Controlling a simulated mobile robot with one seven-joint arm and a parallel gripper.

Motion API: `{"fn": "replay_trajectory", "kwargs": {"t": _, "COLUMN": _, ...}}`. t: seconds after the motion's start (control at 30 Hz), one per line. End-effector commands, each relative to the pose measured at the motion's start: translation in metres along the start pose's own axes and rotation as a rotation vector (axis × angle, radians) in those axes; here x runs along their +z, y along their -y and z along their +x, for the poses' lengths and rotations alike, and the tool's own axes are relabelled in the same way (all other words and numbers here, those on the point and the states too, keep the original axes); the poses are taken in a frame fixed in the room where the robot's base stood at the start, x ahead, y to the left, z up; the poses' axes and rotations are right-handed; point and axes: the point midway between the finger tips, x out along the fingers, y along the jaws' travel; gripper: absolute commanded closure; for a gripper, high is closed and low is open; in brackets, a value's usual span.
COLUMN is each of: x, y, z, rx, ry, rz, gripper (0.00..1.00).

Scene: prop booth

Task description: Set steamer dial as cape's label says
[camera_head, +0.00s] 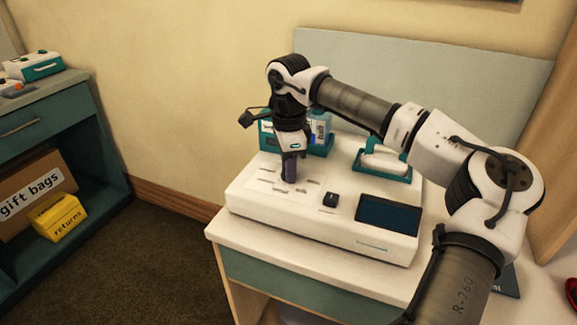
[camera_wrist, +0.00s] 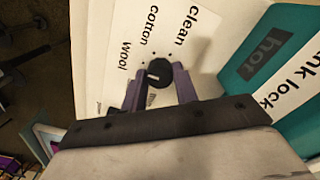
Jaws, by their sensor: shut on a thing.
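The steamer's white console (camera_head: 250,208) stands on the table. Its black round dial (camera_wrist: 158,72) has a white pointer mark that points to the left in the wrist view. Printed words "clean", "cotton" and "wool" fan around the dial, and a further word below is mostly hidden by a finger. I cannot tell exactly which word the mark lines up with. My gripper (camera_head: 289,178) points straight down over the console. Its purple fingers (camera_wrist: 156,88) are on both sides of the dial, shut on it. The cape and its label do not show.
The console also has a dark screen (camera_head: 388,214) and a small black switch (camera_head: 330,199). A teal panel (camera_wrist: 265,60) reads "hot". Left, a shelf holds a "gift bags" box (camera_head: 30,205) and a yellow "returns" box (camera_head: 62,217).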

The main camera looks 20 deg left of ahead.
Motion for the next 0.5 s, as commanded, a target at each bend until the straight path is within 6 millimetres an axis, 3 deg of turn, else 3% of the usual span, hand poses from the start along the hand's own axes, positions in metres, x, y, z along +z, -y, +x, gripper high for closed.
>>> {"fn": "replay_trajectory", "kwargs": {"t": 0.5, "x": -0.0011, "y": 0.0005, "z": -0.0007, "rx": -0.003, "ry": -0.002, "rz": 0.489, "gripper": 0.94}}
